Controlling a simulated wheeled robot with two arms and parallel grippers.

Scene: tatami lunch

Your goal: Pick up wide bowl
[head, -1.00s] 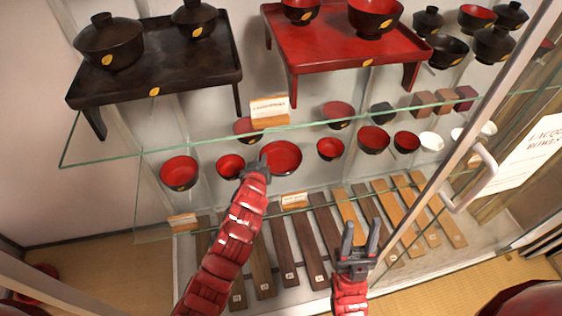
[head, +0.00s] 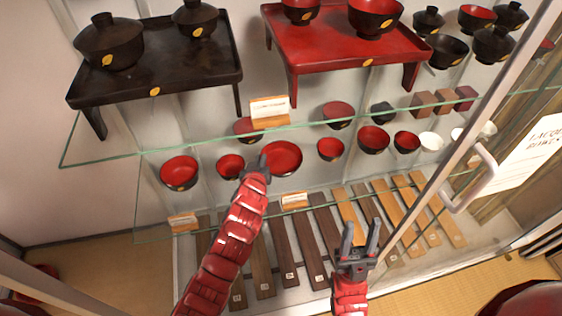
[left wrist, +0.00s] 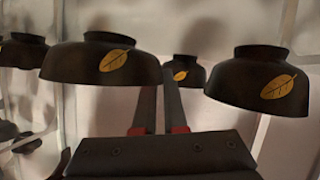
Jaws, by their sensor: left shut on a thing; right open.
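The wide bowl (head: 284,157), red inside and dark outside, sits on the glass shelf in the middle of the head view. My left gripper (head: 254,164) is at its left rim and is shut on that rim. In the left wrist view, which looks upside down, the dark bowl with a gold leaf (left wrist: 85,62) is at the left, its rim edge at the fingers (left wrist: 158,108). The exact contact is partly hidden. My right gripper (head: 360,240) is open and empty, low in front of the wooden strips.
A small red bowl (head: 230,166) stands close left of my left gripper, and another (head: 330,149) is right of the wide bowl. A sign (head: 294,200) is in front. Trays (head: 160,75) are above. A door frame with a handle (head: 470,185) is at right.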

